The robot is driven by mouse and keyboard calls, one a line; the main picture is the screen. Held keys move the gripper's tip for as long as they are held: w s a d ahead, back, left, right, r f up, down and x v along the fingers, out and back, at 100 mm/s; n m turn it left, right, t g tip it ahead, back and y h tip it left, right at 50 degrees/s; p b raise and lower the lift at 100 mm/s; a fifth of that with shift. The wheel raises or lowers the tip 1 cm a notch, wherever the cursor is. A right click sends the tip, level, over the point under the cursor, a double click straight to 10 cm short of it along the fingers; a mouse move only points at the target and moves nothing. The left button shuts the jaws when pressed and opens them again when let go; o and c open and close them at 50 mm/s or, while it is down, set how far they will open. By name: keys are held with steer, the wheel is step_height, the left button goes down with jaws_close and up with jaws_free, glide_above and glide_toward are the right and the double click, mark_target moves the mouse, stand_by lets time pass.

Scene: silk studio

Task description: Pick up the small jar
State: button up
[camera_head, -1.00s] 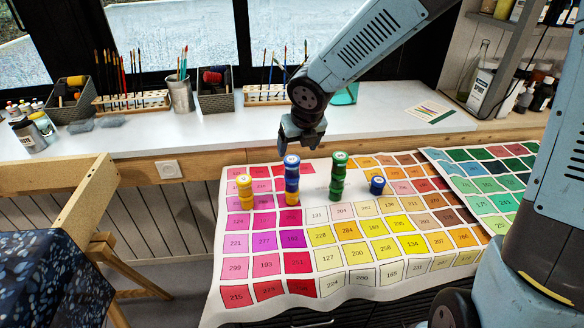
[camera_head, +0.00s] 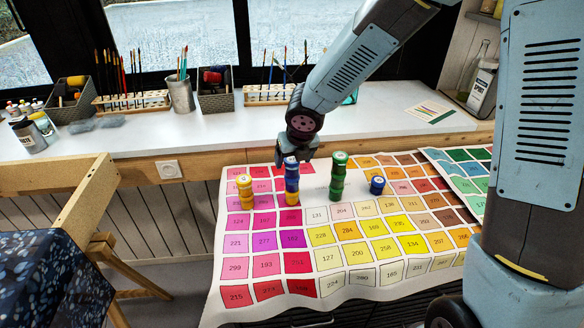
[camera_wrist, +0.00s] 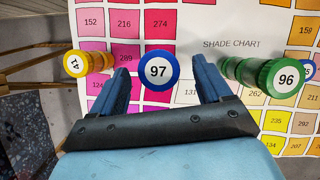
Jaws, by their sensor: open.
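Small jars stand in three stacks on the shade chart (camera_head: 345,278). My gripper (camera_head: 291,158) is open over the 97 stack. In the wrist view, its fingers lie either side of the 97 lid. Whether they reach down beside the jar, I cannot tell.
The green stack, numbered 96 on top (camera_wrist: 284,78), is close to my right finger in the wrist view. The yellow stack, numbered 41 (camera_wrist: 76,64), is left of my left finger. A white counter (camera_head: 220,128) with brushes and baskets runs behind. The chart's front is clear.

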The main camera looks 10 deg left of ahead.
mark_target(292, 160)
steer(key=shift+x, duration=1.9)
steer(key=shift+w+r, duration=0.1)
steer(key=shift+c, duration=0.3)
steer(key=shift+a, duration=0.1)
steer(key=c, duration=1)
